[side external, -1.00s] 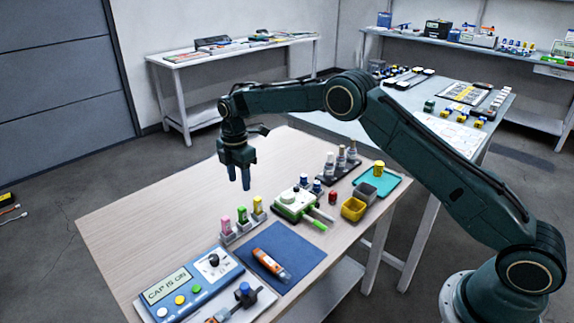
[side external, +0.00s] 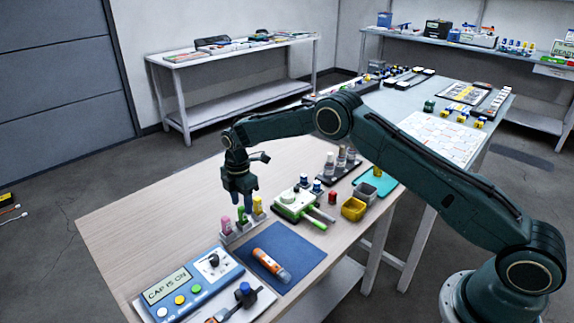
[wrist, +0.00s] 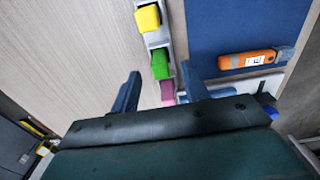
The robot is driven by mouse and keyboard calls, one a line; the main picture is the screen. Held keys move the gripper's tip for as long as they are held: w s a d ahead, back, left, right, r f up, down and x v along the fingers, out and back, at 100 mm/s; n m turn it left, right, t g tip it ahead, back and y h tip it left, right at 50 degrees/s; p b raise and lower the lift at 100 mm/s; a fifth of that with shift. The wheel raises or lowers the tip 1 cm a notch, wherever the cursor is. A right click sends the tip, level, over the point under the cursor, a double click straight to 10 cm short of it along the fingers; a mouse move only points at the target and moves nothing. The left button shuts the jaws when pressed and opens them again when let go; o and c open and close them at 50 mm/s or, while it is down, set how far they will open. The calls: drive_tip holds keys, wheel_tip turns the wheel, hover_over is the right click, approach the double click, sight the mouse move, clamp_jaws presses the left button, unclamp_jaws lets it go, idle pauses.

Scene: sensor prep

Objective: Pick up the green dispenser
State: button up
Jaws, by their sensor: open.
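The green dispenser (side external: 241,214) stands in a small grey rack, between a pink dispenser (side external: 225,223) and a yellow dispenser (side external: 257,204). My gripper (side external: 243,206) is open and empty, pointing down just above the rack. In the side view its fingers partly hide the green dispenser. The wrist view also shows the yellow dispenser (wrist: 147,18) beyond the green one and the pink one (wrist: 167,91) nearer my palm. I cannot tell whether a finger touches anything.
A blue mat (side external: 290,250) with an orange tool (side external: 271,266) lies right of the rack. A blue panel reading "CAP IS ON" (side external: 190,287) is in front. A green-and-white device (side external: 297,205) stands behind right. The table's left side (side external: 140,225) is clear.

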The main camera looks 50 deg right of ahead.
sight(242, 208)
drive_tip(key=shift+a+f, duration=0.1)
drive_tip(key=shift+f, duration=2.35)
clamp_jaws()
